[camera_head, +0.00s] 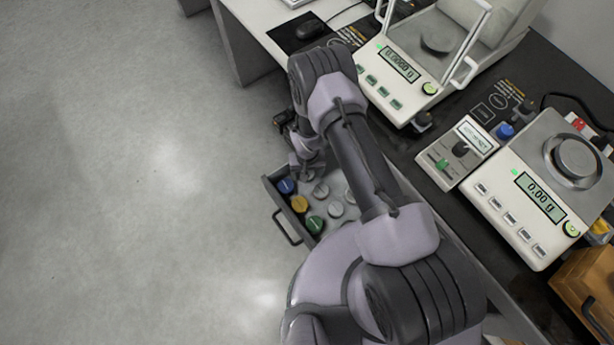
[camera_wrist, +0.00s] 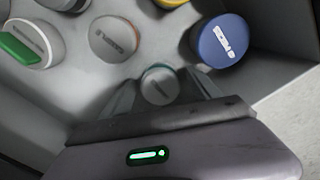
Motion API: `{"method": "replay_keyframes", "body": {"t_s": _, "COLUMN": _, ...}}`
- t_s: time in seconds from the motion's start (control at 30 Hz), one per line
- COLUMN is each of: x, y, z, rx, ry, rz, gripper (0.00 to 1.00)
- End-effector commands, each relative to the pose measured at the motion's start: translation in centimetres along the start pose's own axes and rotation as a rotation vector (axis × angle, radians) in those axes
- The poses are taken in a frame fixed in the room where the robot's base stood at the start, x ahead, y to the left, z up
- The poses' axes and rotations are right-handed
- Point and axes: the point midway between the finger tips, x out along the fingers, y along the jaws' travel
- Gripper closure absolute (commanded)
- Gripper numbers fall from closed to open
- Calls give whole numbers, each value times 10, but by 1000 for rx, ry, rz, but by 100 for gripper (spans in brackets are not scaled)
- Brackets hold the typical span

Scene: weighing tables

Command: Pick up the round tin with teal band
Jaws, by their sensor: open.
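The round tin with the teal band (camera_wrist: 160,88) stands in the open drawer. In the head view my gripper (camera_head: 306,168) is over the drawer's far end, and my arm hides part of the drawer. I cannot make out the teal band there.
The drawer (camera_head: 268,192) also holds a blue-lidded tin (camera_wrist: 222,42), an orange-banded tin (camera_wrist: 113,39), a green-topped container (camera_wrist: 22,47), a yellow tin (camera_head: 299,203) and others. Drawer walls stand close by. Balances (camera_head: 535,205) crowd the bench above; the floor at left is clear.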

Motion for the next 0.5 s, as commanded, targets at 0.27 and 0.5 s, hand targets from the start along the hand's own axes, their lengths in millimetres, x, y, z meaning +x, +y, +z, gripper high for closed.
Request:
{"method": "replay_keyframes", "body": {"t_s": 0.27, "x": 0, "y": 0, "z": -1, "rx": 0, "ry": 1, "rz": 0, "gripper": 46}}
{"method": "replay_keyframes", "body": {"t_s": 0.5, "x": 0, "y": 0, "z": -1, "rx": 0, "ry": 1, "rz": 0, "gripper": 93}}
